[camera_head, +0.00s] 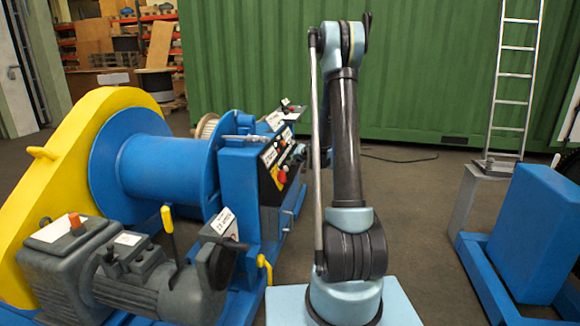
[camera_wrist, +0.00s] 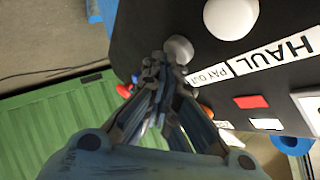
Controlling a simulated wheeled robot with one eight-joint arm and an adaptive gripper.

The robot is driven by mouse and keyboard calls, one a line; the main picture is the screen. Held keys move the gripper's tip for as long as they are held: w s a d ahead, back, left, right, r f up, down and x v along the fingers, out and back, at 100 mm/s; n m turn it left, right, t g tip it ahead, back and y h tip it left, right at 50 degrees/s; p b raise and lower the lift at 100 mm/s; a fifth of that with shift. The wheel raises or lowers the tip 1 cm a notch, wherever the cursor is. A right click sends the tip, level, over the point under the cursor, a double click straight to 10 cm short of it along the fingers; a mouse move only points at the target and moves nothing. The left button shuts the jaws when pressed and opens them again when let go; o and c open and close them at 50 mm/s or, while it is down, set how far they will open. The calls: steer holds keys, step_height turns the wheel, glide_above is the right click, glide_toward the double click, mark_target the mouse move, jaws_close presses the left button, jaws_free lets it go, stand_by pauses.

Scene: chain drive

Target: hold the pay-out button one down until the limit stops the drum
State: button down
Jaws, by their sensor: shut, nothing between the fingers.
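In the wrist view my gripper (camera_wrist: 162,68) is shut and empty. Its fingertips are at a round grey button (camera_wrist: 180,47) on the black control panel (camera_wrist: 138,25). The tips overlap the button's edge in the picture; I cannot tell whether they press it. A white label reading PAY OUT (camera_wrist: 207,75) is beside this button. In the head view the panel (camera_head: 268,157) stands by the blue drum (camera_head: 165,170), and my arm blocks a clear view of the gripper there. Whether the drum is turning cannot be told.
A larger white button (camera_wrist: 231,17) is close by, near a HAUL label (camera_wrist: 292,47). An orange knob (camera_wrist: 206,111) is partly hidden behind my fingers. A yellow guard (camera_head: 62,150) and motor (camera_head: 150,285) stand left, a blue block (camera_head: 545,235) right.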

stand_by(0.7)
steer(key=shift+s+d+r, duration=0.15)
steer(key=shift+d+r, duration=0.05)
steer(key=shift+d, duration=0.2)
steer(key=shift+s+d+r, duration=0.1)
steer(key=shift+d+r, duration=0.1)
steer(key=shift+d, duration=0.2)
steer(key=d, duration=0.1)
steer(key=s+d+r, duration=0.1)
steer(key=d+r, duration=0.1)
steer(key=d, duration=0.1)
steer(key=shift+s+d+r, duration=0.1)
steer(key=shift+s, duration=0.1)
stand_by(0.3)
